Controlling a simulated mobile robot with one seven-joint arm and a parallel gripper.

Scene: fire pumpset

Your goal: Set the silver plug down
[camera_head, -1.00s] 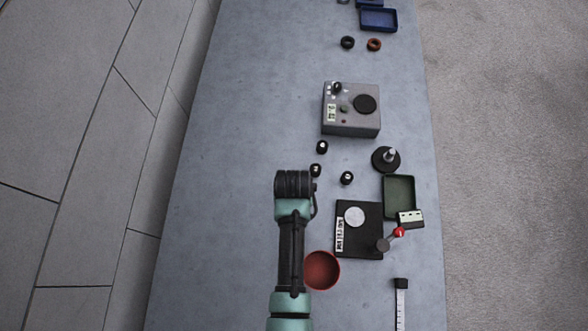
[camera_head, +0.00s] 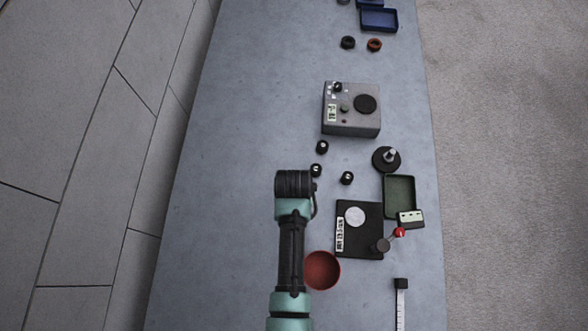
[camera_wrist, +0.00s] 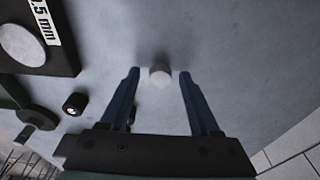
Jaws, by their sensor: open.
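The silver plug (camera_wrist: 160,77) shows in the wrist view as a small pale cylinder on the grey table, its light round end facing the camera. My gripper (camera_wrist: 159,72) is open, with one blue finger on each side of the plug. A gap shows between the plug and each finger, so neither seems to touch it. In the head view my arm hides the plug and the fingers.
A black block with a silver disc (camera_head: 355,216) stands right of my arm, beside a red bowl (camera_head: 322,270). Several small black cylinders (camera_head: 347,178) and a grey box (camera_head: 350,122) lie farther up. The table's left side (camera_head: 215,200) is clear.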

